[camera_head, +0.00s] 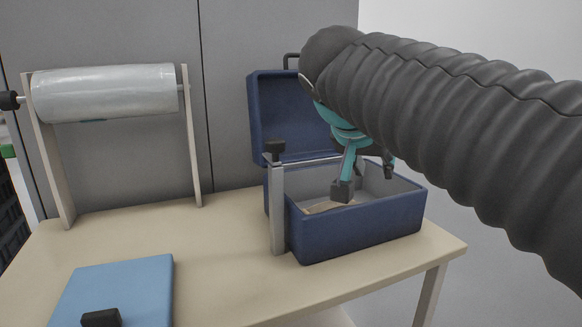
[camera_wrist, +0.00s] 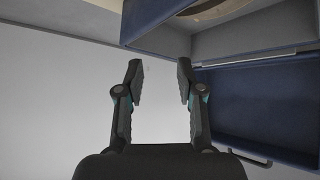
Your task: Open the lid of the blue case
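The blue case (camera_head: 350,228) stands at the right end of the table. Its lid (camera_head: 283,118) is raised and leans back from the rear edge, so the grey-lined inside shows. In the wrist view the case (camera_wrist: 150,27) is at the top and the lid (camera_wrist: 260,105) at the right, with its dark handle (camera_wrist: 248,158) at the lower edge. My gripper (camera_head: 366,182) is over the case opening, in front of the lid. In the wrist view my gripper (camera_wrist: 159,66) has its fingers apart with nothing between them. My arm hides part of the lid.
A tan object (camera_head: 322,207) lies inside the case. A pale upright bar (camera_head: 277,212) with a black knob stands at the case's left side. A plastic roll (camera_head: 105,92) on a stand is at the back left. A light-blue object (camera_head: 120,285) lies front left. The table (camera_head: 215,240) is clear between.

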